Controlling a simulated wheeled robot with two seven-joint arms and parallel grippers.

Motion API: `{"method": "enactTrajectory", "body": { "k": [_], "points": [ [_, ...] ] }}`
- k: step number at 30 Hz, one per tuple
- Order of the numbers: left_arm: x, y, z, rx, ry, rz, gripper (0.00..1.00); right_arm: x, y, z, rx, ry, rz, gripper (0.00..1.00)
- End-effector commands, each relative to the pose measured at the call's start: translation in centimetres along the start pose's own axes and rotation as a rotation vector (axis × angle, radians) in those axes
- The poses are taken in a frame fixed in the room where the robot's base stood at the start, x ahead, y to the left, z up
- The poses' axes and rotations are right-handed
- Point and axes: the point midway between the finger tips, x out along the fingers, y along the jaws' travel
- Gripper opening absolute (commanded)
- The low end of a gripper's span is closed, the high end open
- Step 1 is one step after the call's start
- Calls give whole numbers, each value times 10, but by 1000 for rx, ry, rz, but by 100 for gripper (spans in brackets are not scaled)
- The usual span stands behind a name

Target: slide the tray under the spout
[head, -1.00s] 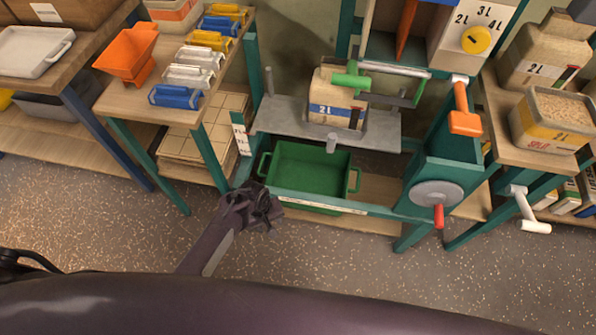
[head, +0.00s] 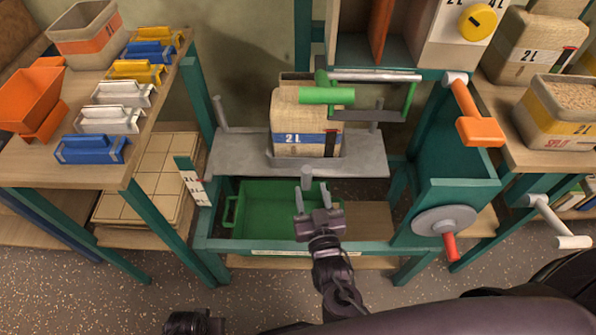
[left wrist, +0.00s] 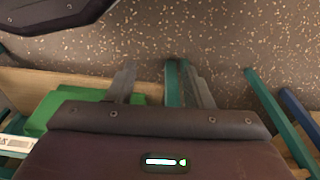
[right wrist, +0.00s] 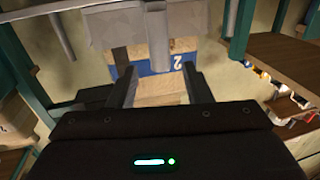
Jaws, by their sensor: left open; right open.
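The green tray (head: 265,210) sits low in the teal frame, under the grey shelf, toward the left side of the bay. It also shows in the left wrist view (left wrist: 70,105). My right gripper (head: 312,198) is open in front of the tray's right part, hiding some of it; I cannot tell whether it touches. In the right wrist view its fingers are apart with nothing between them. My left gripper (head: 190,322) is at the bottom left, outside the frame. In the left wrist view its fingers (left wrist: 160,88) are apart and empty. I cannot clearly identify the spout.
A 2L sack (head: 300,122) stands on the grey shelf (head: 240,155) above. A grey crank wheel (head: 440,222) with a red handle is at right. A teal front rail (head: 225,245) runs below the tray. A wooden board (head: 368,220) right of the tray is bare.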

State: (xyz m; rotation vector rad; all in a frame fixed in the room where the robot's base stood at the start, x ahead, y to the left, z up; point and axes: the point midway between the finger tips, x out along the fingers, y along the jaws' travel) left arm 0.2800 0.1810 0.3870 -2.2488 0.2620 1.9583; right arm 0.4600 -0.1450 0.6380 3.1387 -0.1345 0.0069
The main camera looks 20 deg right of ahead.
Motion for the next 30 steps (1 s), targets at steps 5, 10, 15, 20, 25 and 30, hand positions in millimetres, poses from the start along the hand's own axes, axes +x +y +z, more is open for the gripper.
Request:
{"method": "enactTrajectory", "body": {
  "k": [5, 10, 15, 20, 25, 30],
  "points": [
    [-6, 1, -3, 2, -2, 2, 47, 31, 0, 0, 0, 2, -1, 45],
    [-12, 2, -6, 3, -4, 4, 47, 55, 0, 0, 0, 0, -2, 45],
    [-16, 3, -8, 5, -5, 5, 47, 66, 0, 1, 0, -4, -1, 45],
    [-17, 3, -9, 5, -2, 5, 47, 68, 0, 1, 0, -4, -2, 45],
    [-17, 3, -9, 5, -2, 5, 47, 67, 0, 1, 0, -4, -2, 37],
    [-17, 3, -9, 5, -3, 5, 47, 67, 0, 1, 0, -4, -2, 15]
  ]
}}
